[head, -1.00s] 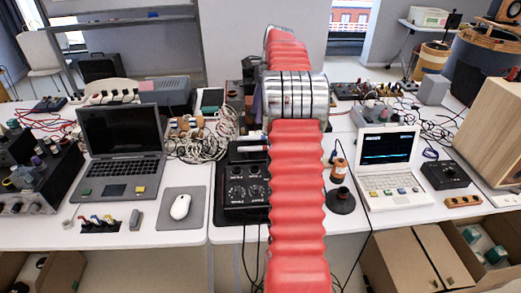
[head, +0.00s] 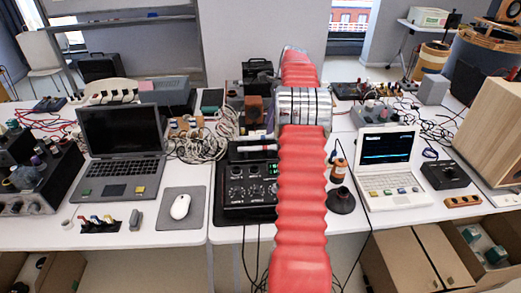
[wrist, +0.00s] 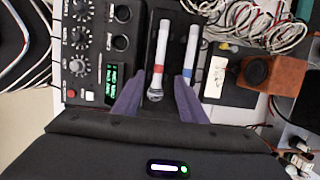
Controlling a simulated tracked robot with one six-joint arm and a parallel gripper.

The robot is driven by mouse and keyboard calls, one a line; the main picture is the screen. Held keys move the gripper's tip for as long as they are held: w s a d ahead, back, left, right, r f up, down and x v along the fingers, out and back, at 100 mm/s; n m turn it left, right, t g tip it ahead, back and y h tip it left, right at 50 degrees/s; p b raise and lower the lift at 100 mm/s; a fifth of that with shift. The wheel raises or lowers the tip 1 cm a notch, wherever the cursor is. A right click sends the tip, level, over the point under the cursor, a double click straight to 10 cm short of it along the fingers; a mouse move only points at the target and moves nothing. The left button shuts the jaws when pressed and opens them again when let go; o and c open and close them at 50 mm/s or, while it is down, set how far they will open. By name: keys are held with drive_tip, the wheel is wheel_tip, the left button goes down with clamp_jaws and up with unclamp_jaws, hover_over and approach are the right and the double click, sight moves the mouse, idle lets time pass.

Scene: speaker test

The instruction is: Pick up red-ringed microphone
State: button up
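The red-ringed microphone (wrist: 161,45) is white with a red ring and a silver mesh head. It lies in a dark tray (wrist: 174,20) beside a blue-ringed microphone (wrist: 191,45), whose head is hidden behind my right finger. My gripper (wrist: 158,76) is open and empty, its purple fingers on either side of the red-ringed microphone's head end. I cannot tell how far above it they are. In the head view, a pale microphone (head: 251,148) shows partly in the tray, left of my arm; my gripper is hidden there.
A black mixer (head: 248,185) with knobs and a green display adjoins the tray. Tangled cables (head: 200,143) lie to the left. A brown block (wrist: 256,72) stands right of the microphones. A white laptop (head: 387,165) is right of my arm.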

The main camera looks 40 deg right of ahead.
hover_over(261, 148)
drive_tip(key=d, duration=0.2)
drive_tip(key=f, duration=0.5)
drive_tip(key=shift+s+f, duration=0.3)
drive_tip(key=shift+s, duration=0.05)
drive_tip(key=shift+x, duration=2.6)
drive_tip(key=shift+c, duration=0.7)
clamp_jaws()
